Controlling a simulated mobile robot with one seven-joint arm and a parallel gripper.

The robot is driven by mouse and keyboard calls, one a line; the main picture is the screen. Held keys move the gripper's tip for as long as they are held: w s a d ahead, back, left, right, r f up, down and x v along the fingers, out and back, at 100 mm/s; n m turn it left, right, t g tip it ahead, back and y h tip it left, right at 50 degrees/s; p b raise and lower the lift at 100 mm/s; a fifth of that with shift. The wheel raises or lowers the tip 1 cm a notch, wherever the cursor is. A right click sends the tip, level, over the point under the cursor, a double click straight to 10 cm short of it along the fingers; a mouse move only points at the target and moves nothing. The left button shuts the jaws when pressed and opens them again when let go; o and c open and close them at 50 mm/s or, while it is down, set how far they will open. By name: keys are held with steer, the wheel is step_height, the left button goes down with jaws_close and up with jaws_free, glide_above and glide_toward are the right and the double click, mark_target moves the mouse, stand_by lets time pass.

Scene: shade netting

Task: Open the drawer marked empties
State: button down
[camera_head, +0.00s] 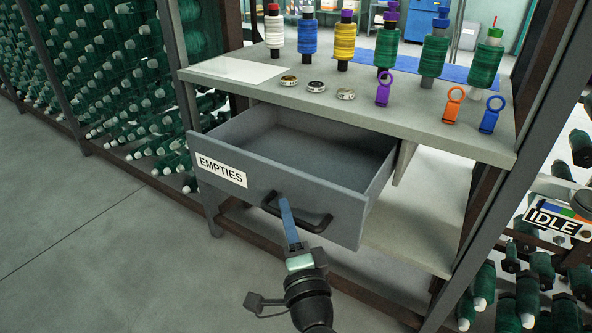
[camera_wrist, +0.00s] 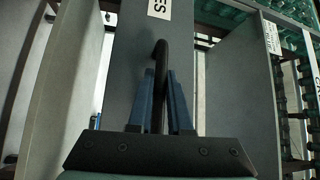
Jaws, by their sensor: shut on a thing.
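The grey drawer (camera_head: 285,181) with a white label reading EMPTIES (camera_head: 222,171) stands pulled out from under the workbench. Its inside is visible and looks empty. A black bar handle (camera_head: 312,224) is on its front. My gripper (camera_head: 285,205) is at the handle, with its blue fingers on the bar. In the wrist view my gripper (camera_wrist: 161,92) has its two blue fingers on either side of the black handle (camera_wrist: 160,62), shut on it. The end of the label (camera_wrist: 159,8) shows at the top of the wrist view.
The workbench top (camera_head: 420,112) holds several thread spools, including a yellow one (camera_head: 345,42), several small rings and a purple clip tool (camera_head: 384,90). Racks of green spools (camera_head: 120,100) stand at the left. An IDLE sign (camera_head: 553,222) is at the right. Floor at the left front is clear.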

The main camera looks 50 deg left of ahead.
steer(key=shift+s+d, duration=0.3)
steer(key=shift+s, duration=0.65)
steer(key=c, duration=0.8)
jaws_free()
steer(key=shift+c, duration=0.2)
steer(key=v, duration=1.3)
steer(key=shift+p, duration=0.35)
steer(key=shift+w, duration=0.1)
